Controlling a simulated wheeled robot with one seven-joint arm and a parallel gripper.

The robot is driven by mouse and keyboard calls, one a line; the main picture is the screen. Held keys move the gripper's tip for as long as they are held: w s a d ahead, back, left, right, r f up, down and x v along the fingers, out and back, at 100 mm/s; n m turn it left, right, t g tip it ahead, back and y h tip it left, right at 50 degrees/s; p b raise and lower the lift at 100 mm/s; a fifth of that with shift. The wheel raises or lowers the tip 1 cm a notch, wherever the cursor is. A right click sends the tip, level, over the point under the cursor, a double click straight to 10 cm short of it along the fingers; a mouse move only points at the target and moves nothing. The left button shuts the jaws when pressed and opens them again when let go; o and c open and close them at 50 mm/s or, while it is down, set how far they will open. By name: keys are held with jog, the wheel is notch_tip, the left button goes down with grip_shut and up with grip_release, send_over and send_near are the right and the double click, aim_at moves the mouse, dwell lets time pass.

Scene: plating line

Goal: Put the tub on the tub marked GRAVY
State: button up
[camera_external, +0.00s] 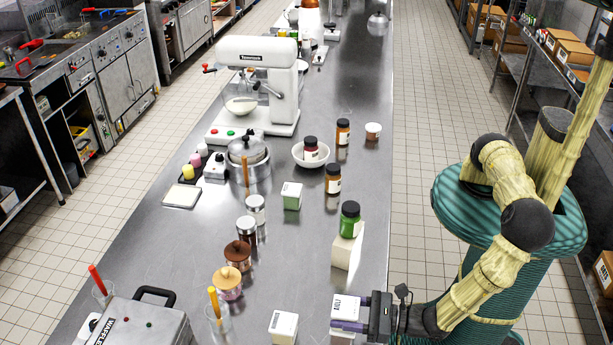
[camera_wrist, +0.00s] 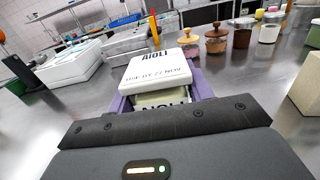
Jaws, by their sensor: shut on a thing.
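My gripper (camera_external: 362,318) is at the near right edge of the counter, its purple fingers closed on either side of a white tub (camera_external: 347,302). In the wrist view the held tub (camera_wrist: 157,72) sits between the fingers, its lid reading AIOLI and a use-by date. Whether it touches the counter I cannot tell. Another white tub (camera_external: 284,322) stands to the left of my gripper. A tub with a pale lid and green side (camera_external: 291,197) stands farther up the counter. I cannot read GRAVY on either; the held tub blocks part of the wrist view.
A pale block (camera_external: 346,253) bears a green jar (camera_external: 349,221) beyond my gripper. Brown-lidded jars (camera_external: 238,256) and a glass with an orange-handled tool (camera_external: 215,316) stand left. Bare counter (camera_external: 310,275) lies between.

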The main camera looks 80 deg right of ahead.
jog(key=shift+f, duration=0.15)
jog(key=o, duration=1.1)
jog(key=s+b, duration=0.4)
jog(key=s, duration=0.8)
